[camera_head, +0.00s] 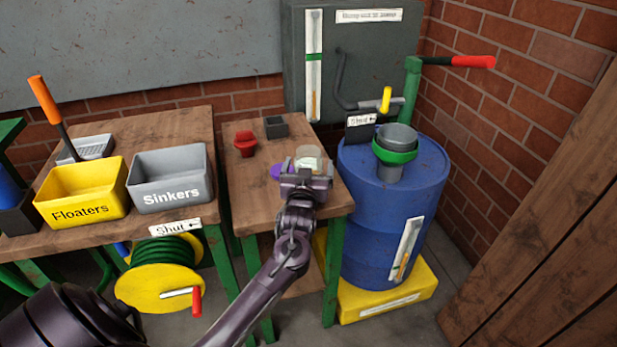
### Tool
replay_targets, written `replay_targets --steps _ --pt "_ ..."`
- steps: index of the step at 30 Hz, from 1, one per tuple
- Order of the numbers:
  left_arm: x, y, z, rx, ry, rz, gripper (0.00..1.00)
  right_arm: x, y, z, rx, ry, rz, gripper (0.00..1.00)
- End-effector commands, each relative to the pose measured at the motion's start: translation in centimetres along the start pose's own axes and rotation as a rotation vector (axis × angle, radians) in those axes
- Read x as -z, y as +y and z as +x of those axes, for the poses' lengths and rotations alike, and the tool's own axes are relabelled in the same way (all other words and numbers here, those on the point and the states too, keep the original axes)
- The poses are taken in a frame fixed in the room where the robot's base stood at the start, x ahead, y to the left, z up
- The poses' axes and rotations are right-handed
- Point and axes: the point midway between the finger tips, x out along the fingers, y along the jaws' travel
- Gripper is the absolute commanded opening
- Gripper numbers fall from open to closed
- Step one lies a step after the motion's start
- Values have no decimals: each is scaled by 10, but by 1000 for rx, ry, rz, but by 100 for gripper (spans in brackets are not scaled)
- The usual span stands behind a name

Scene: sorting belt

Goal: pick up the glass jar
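The glass jar (309,153) is a pale, see-through cylinder standing on the small wooden table on the right. Its lower part is partly hidden by my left gripper (308,169). The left gripper is at the jar's near side, with its fingers spread to either side of the jar. It looks open, with the jar between or just beyond the fingertips; I cannot tell whether they touch it. My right gripper is not in view.
A purple object (276,171) lies just left of the gripper. A red cup-like piece (245,143) and a dark block (276,127) stand further back. A blue drum (385,235) with a funnel is close on the right. Yellow Floaters (84,181) and grey Sinkers (167,167) bins stand left.

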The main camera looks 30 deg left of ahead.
Motion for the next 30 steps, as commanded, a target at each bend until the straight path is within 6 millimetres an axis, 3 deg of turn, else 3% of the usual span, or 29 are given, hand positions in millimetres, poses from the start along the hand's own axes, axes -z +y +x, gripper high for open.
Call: replay_targets --steps 5,18,30 --pt "0 0 0 0 0 0 88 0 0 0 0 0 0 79" --pt "0 0 -1 0 -1 0 31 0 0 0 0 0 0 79" --pt "11 0 0 0 5 -1 31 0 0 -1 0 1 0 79"
